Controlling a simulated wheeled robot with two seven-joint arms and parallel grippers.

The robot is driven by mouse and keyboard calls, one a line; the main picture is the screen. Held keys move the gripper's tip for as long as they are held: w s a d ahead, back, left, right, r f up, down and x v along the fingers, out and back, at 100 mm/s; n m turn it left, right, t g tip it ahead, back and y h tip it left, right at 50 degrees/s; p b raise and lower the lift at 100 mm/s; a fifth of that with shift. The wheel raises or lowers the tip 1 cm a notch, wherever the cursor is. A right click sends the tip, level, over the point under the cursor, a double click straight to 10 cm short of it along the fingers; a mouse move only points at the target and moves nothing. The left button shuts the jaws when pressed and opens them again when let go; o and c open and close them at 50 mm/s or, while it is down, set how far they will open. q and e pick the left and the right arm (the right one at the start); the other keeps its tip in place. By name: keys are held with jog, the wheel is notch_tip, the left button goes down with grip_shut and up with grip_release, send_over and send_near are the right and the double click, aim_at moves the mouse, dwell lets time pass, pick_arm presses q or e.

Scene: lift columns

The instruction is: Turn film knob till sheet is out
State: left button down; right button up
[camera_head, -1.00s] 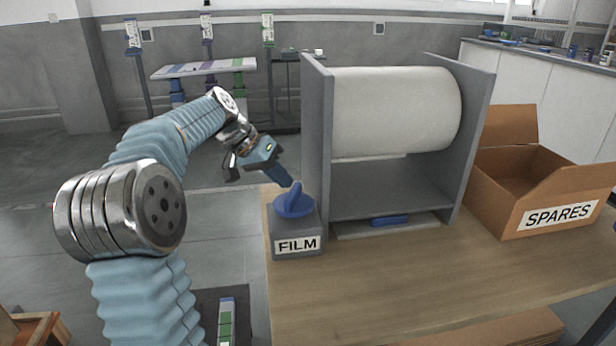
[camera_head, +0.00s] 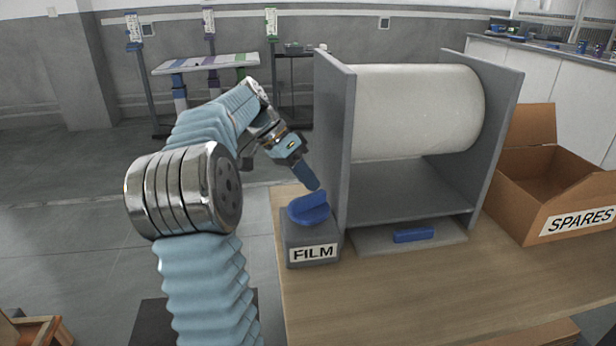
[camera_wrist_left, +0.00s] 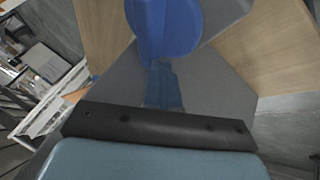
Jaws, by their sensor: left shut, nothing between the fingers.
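The blue film knob (camera_head: 309,208) sits on top of a grey box labelled FILM at the table's front left corner. Its raised grip lies nearly crosswise in the head view. My left gripper (camera_head: 314,186) is shut and empty, its blue fingertips just above and behind the knob. In the left wrist view the fingers (camera_wrist_left: 163,88) point at the knob (camera_wrist_left: 168,25); I cannot tell whether they touch it. The white film roll (camera_head: 418,112) hangs between two grey side panels. No hanging sheet shows below it. My right gripper is not in view.
A grey tray with a blue bar (camera_head: 413,235) lies under the roll. An open cardboard box (camera_head: 560,200) labelled SPARES stands at the right of the wooden table (camera_head: 400,300). The table front is clear. Columns with a board (camera_head: 206,65) stand at the back left.

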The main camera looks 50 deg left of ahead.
aim_at(308, 196)
pick_arm(q)
jog(key=shift+w+d, duration=0.4)
jog(key=shift+d, duration=0.05)
dwell(1.3)
dwell(0.8)
jog(key=p+v, duration=0.3)
jog(key=v, duration=1)
jog(key=c, duration=1.7)
grip_release()
jog(key=shift+a+r, duration=0.15)
jog(key=o, duration=0.7)
jog(key=d+g, duration=0.1)
jog(key=d+m+g+y+b, duration=0.1)
jog(key=d, duration=0.1)
jog(key=w+d+g, duration=0.1)
jog(key=shift+w+d+f+m+y, duration=0.1)
jog(key=shift+d+f+m+y, duration=0.2)
jog(key=shift+d+f, duration=0.1)
jog(key=shift+c, duration=0.2)
jog(key=d+r+m+g+y+b, duration=0.1)
jog(key=d+r+g+y+b, duration=0.1)
jog(key=d+y, duration=0.2)
jog(key=f+b, duration=0.2)
jog(key=f, duration=0.4)
jog(key=f+b, duration=0.3)
jog(key=f, duration=0.4)
jog(key=shift+w+a+f, duration=0.15)
jog(key=shift+w+f, duration=0.1)
jog(key=shift+f, duration=0.05)
jog(key=shift+c, duration=0.3)
